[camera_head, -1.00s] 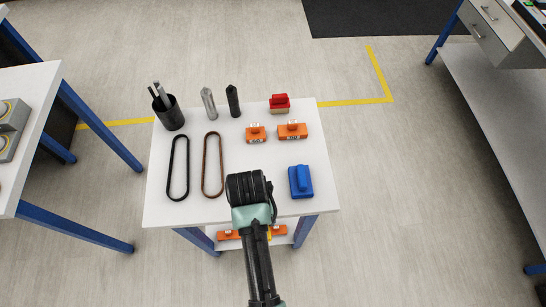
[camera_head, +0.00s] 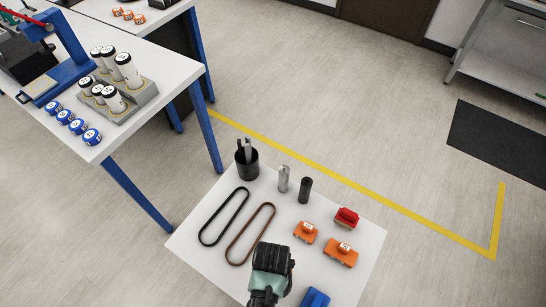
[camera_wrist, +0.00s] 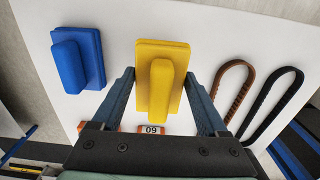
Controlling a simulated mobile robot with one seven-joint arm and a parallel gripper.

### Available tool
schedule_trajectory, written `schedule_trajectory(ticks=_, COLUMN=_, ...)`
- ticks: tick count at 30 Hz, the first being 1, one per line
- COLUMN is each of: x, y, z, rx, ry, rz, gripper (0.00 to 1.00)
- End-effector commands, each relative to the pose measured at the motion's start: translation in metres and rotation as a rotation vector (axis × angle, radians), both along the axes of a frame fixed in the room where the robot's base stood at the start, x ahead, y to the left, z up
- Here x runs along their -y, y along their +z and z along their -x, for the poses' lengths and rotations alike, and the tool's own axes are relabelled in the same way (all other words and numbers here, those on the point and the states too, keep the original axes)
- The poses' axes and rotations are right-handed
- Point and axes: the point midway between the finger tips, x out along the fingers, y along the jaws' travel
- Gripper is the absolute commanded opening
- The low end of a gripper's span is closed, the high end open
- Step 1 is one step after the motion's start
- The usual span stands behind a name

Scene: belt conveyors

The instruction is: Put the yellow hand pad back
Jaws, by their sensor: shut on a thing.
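The yellow hand pad (camera_wrist: 161,60), a flat base with a raised grip, is between the two fingers of my gripper (camera_wrist: 163,78) in the wrist view. My gripper is shut on it. Whether the pad rests on the white tabletop or hangs just above it, I cannot tell. In the head view my gripper (camera_head: 271,262) is over the near part of the small white table (camera_head: 215,262), and its own wrist hides the yellow pad. A blue hand pad (camera_wrist: 78,58) lies to the left of the yellow one in the wrist view; it shows at the bottom edge of the head view (camera_head: 315,299).
A black belt (camera_head: 222,217) and a brown belt (camera_head: 250,234) lie on the table. A black cup (camera_head: 247,165), silver and black cylinders, two orange blocks (camera_head: 340,253) and a red block (camera_head: 346,217) stand farther back. Another white table (camera_head: 165,75) with bottles stands at left.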

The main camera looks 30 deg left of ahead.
Motion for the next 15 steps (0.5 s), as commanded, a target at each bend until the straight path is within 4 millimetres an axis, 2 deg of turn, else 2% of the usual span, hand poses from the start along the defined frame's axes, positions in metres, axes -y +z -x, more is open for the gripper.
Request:
schedule_trajectory(ticks=7, x=0.0, y=-0.032, z=0.0, rx=-0.002, ry=0.002, rz=0.001, gripper=0.32)
schedule_trajectory(ticks=15, x=0.0, y=-0.038, z=0.0, rx=0.001, ry=0.002, rz=0.0, gripper=0.32)
